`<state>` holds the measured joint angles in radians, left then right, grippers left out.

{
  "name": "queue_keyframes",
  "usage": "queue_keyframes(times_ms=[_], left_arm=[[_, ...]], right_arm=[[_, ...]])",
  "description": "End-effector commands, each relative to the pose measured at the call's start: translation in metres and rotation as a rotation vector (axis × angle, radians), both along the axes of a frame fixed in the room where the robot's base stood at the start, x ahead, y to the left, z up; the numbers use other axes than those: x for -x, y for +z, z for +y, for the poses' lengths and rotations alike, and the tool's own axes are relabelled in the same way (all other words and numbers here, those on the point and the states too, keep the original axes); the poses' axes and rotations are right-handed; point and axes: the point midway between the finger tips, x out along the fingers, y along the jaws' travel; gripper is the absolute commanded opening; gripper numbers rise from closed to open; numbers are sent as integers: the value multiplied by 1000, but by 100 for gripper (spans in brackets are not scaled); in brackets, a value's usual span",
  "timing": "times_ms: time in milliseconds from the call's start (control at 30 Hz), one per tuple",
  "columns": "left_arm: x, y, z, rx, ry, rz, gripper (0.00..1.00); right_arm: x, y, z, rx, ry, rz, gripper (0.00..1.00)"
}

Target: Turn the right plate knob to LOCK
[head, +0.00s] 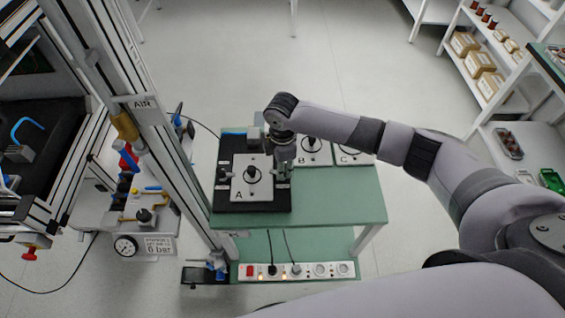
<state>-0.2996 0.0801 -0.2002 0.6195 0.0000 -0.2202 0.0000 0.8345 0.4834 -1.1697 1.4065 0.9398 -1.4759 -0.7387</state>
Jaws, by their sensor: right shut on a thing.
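A white plate marked A (263,191) lies on a black base (226,203) at the left of the green table. A dark round part with an upright stem (252,174) stands in the middle of the plate. A small dark knob (225,175) sits at the plate's left edge. My right gripper (283,168) points down at the plate's right edge and is shut on the right plate knob there. The gripper hides most of that knob, and its LOCK marking cannot be read. My left gripper is not in view.
Plates B (318,158) and C (354,159) lie farther right, partly behind my right arm. The green table (340,205) is clear in front. A metal post marked AIR (150,130) stands close left. A power strip (320,270) lies on the lower shelf.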

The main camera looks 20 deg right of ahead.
Motion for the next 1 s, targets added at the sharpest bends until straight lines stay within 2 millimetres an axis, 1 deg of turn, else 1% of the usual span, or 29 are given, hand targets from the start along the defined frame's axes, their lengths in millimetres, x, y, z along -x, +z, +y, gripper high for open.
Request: queue_keyframes(times_ms=[200,400,600,1000], left_arm=[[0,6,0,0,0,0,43],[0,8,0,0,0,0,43],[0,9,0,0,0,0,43],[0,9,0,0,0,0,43]], right_arm=[[0,1,1,-3,145,-1,0],[0,1,1,-2,229,-1,0],[0,0,1,-2,269,-1,0],[0,0,1,-2,276,-1,0]])
